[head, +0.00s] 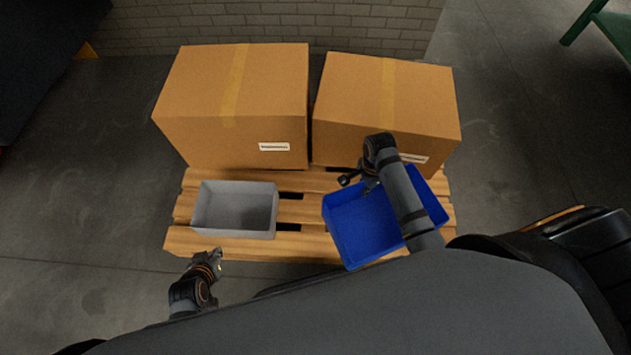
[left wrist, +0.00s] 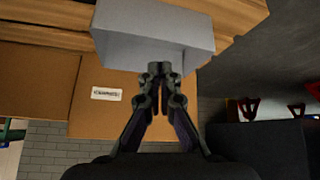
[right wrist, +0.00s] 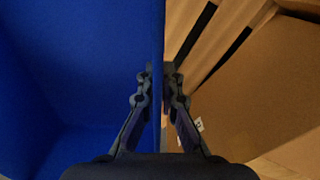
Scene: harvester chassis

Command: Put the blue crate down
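The blue crate (head: 358,222) is empty and sits over the right front of the wooden pallet, turned at an angle to it. Its near corner reaches past the pallet's front edge; I cannot tell whether its base touches the boards. My right gripper (head: 366,183) is at the crate's far wall. In the right wrist view my right gripper (right wrist: 159,75) has one finger on each side of the blue wall (right wrist: 157,30), closed on it. My left gripper (head: 218,254) is empty and looks shut, in front of the grey bin; it also shows in the left wrist view (left wrist: 160,72).
The grey bin (head: 206,222) stands on the left of the pallet (head: 300,243). Two large cardboard boxes (head: 240,105) (head: 350,105) stand behind, close to the blue crate. A strip of bare pallet lies between the bin and the crate.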

